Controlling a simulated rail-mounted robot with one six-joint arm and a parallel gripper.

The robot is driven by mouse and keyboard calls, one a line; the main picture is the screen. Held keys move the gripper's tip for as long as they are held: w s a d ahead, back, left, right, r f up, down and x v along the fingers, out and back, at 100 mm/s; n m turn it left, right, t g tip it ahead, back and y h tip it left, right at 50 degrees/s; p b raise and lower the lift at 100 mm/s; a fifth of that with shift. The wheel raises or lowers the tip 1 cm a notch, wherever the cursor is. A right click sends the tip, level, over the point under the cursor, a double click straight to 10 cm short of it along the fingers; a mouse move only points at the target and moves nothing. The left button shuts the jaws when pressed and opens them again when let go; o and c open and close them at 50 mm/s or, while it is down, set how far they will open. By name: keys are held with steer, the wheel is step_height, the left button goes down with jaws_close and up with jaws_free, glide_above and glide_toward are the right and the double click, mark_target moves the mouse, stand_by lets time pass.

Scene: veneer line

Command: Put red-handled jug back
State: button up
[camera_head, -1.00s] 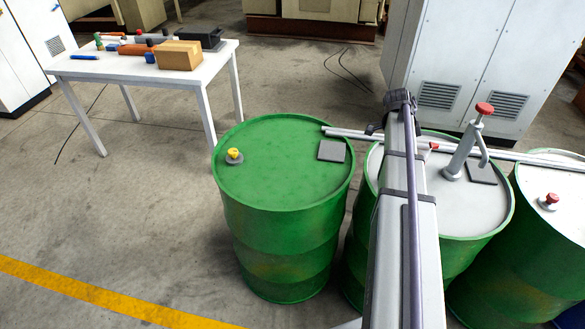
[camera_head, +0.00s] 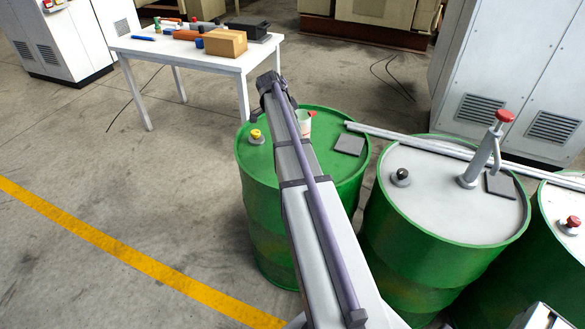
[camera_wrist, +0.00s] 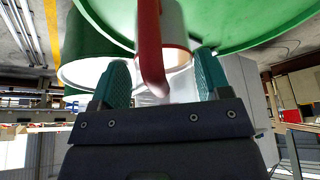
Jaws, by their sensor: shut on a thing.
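The jug (camera_head: 304,123) is pale, and in the head view it shows just right of my arm, over the green-topped drum (camera_head: 332,119). In the wrist view its red handle (camera_wrist: 151,45) runs between my gripper's (camera_wrist: 160,62) two teal fingers, with the white jug body (camera_wrist: 176,30) behind. My gripper is shut on the jug. I cannot tell whether the jug touches the drum lid. My arm hides my fingers in the head view.
The green lid carries a yellow-capped bung (camera_head: 256,136) and a dark square pad (camera_head: 349,145). A white-topped drum (camera_head: 440,215) to the right bears a red-topped pump (camera_head: 488,150) and a black knob (camera_head: 401,176). A white table (camera_head: 175,47) stands back left.

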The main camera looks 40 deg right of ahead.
step_height(320, 180, down, 10)
steer(key=b, duration=1)
steer(key=o, duration=1.3)
steer(key=shift+c, duration=0.2)
